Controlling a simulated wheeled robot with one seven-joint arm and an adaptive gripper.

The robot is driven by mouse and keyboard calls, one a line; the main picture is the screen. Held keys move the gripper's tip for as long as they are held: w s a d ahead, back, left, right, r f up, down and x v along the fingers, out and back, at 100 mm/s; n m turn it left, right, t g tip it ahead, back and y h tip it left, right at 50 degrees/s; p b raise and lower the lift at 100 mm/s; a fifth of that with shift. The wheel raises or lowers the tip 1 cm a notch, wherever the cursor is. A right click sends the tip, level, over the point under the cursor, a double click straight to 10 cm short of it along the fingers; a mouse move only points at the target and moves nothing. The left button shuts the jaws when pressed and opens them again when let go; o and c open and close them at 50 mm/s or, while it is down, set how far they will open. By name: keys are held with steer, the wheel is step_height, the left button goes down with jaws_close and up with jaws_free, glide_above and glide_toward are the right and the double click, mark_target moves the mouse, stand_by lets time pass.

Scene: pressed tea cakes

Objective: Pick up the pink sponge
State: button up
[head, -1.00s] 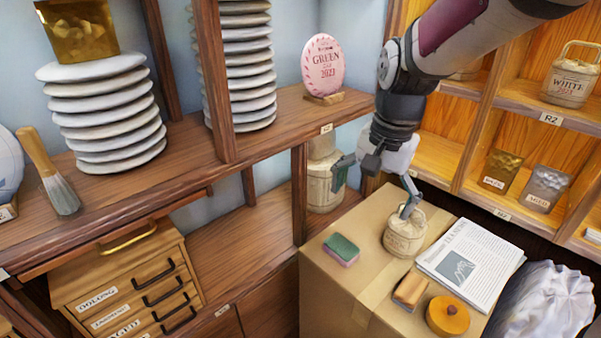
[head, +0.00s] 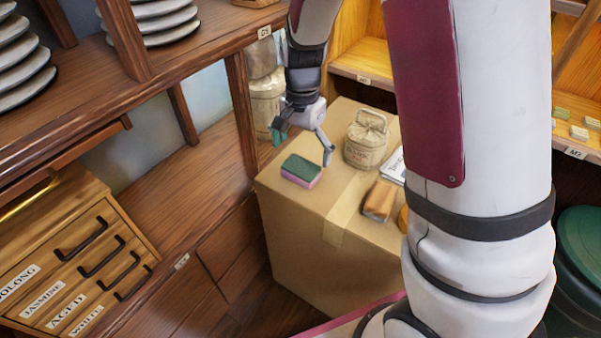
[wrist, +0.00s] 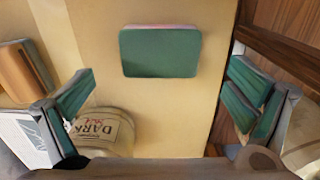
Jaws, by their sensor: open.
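The pink sponge (head: 301,171) lies flat on the cardboard box (head: 300,225), near its left edge in the head view. Its top is dark green and its lower layer is pink. In the wrist view the sponge (wrist: 160,52) shows its green face, with a thin pink strip along the far edge. My gripper (head: 303,148) is open and empty, above and just behind the sponge in the head view. In the wrist view its two fingers (wrist: 160,105) are spread wider than the sponge, which lies farther out and between their lines. Nothing touches the sponge.
A cloth-wrapped "DARK" bundle (wrist: 98,135) stands on the box close to one finger; it also shows in the head view (head: 366,140). A wooden brush-like block (head: 379,200) and a paper sheet (head: 394,166) lie to the right. A wooden shelf post (head: 243,115) rises left of the box.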

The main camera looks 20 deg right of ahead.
mark_target(301, 166)
steer(key=shift+s+a+f+b, duration=0.1)
steer(key=shift+f+b, duration=1.05)
steer(key=shift+f, duration=1.6)
steer(key=c, duration=0.8)
